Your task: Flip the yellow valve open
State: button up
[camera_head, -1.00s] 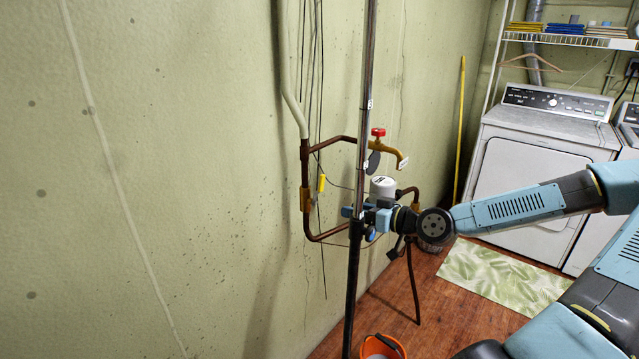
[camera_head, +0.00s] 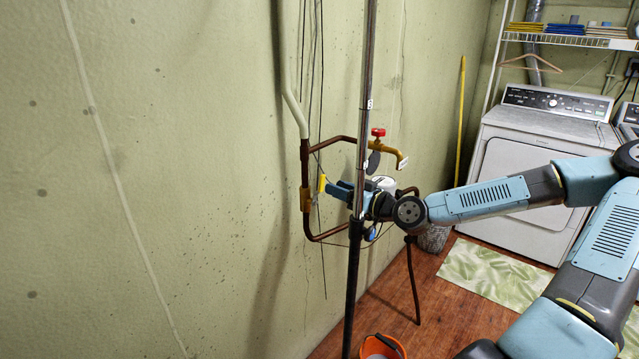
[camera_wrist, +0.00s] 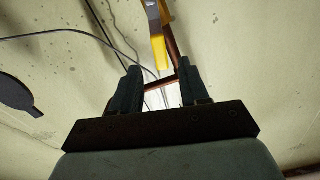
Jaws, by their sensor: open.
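The yellow valve handle (camera_head: 322,183) is a short, upright lever on the left vertical brown pipe of the loop by the wall. Its brass valve body (camera_head: 306,199) sits on that pipe. My gripper (camera_head: 329,190) is open, with its blue fingers pointing left at the handle. In the wrist view the yellow handle (camera_wrist: 160,52) appears just beyond and between the two dark fingertips (camera_wrist: 158,68). The fingers are not closed on it, and I cannot tell whether either touches it.
A dark vertical pole (camera_head: 362,120) stands in front of the pipes and crosses my wrist. A red-handled brass tap (camera_head: 384,147) is above my gripper. An orange bucket (camera_head: 384,347) is on the floor below. A washer (camera_head: 540,160) stands at the right. Thin cables hang along the wall.

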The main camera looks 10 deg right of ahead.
aim_at(324, 183)
jog(key=shift+x, duration=3.25)
grip_shut()
